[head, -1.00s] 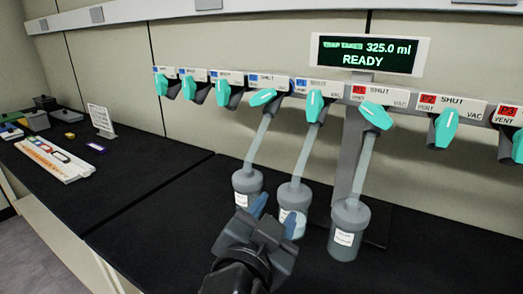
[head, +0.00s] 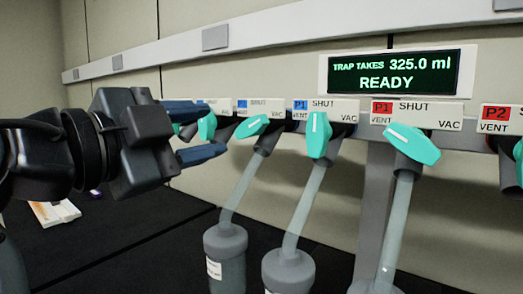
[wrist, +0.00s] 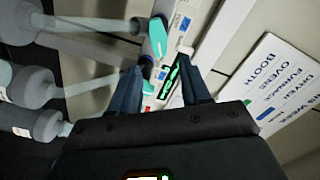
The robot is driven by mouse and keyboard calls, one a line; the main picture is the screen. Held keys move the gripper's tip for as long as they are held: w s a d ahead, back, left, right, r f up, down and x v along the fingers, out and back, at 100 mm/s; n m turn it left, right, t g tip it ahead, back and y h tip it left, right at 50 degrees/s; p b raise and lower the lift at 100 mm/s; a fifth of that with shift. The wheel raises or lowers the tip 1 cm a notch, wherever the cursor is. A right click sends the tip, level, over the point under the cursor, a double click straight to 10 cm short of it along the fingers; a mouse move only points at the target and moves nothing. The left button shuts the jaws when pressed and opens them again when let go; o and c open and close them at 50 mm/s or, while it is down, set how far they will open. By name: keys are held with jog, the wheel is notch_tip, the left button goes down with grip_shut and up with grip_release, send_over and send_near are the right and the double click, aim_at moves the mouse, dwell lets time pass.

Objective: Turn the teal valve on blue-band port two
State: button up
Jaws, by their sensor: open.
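Teal valves sit along a row of ports on the wall. The blue port labelled P1 (head: 300,105) has an upright teal valve (head: 317,135). Left of it is a blue-band port (head: 260,107) whose number I cannot read; its teal valve (head: 252,126) lies tilted sideways, with a tube and flask below. My gripper (head: 228,133) is open and empty, reaching from the left; its fingertips are just left of that tilted valve in the head view. Another teal valve (head: 207,126) shows between the fingers. The wrist view shows both fingers (wrist: 160,64) apart, with a teal valve (wrist: 158,36) beyond them.
Grey flasks (head: 226,250) hang on tubes below the ports. A red P1 port (head: 382,108) with a tilted teal valve (head: 412,143) is to the right. A display (head: 390,75) reads "READY". The wrist view shows a white sign (wrist: 280,85).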

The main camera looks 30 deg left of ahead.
aim_at(251, 126)
jog(key=w, duration=0.2)
jog(key=w+p, duration=0.1)
jog(key=w, duration=0.5)
jog(key=shift+w+d+f, duration=0.1)
jog(key=shift+w+d, duration=0.05)
jog(key=shift+d, duration=0.15)
jog(key=shift+c, duration=0.3)
grip_shut()
